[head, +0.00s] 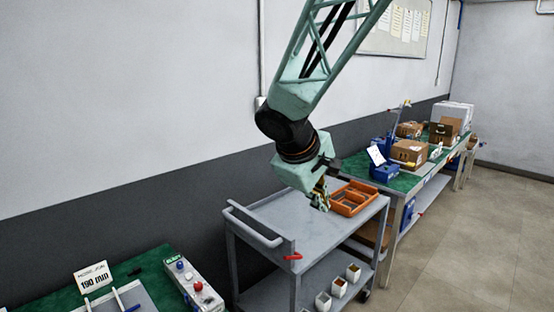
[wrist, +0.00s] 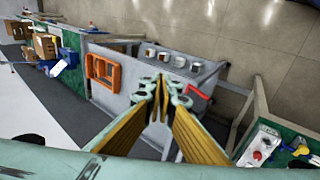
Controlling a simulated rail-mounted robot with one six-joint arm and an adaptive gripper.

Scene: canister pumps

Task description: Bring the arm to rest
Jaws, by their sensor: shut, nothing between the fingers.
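My gripper (head: 322,202) hangs from my green arm, pointing down over the grey cart (head: 268,214) in the head view. In the wrist view my gripper (wrist: 160,98) has its yellow fingers together at the tips, with nothing between them. It appears to be above the cart top, to the left of the orange tray (head: 352,199) in the head view. I cannot tell its exact height above the cart. The orange tray also shows in the wrist view (wrist: 89,68), apart from the fingers.
Several small white pots (head: 338,287) stand on the cart's lower shelf. A green bench (head: 428,165) with cardboard boxes (head: 409,152) is at the right. Another green bench with a control box (head: 193,287) is at the lower left. Open floor (head: 470,240) lies right.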

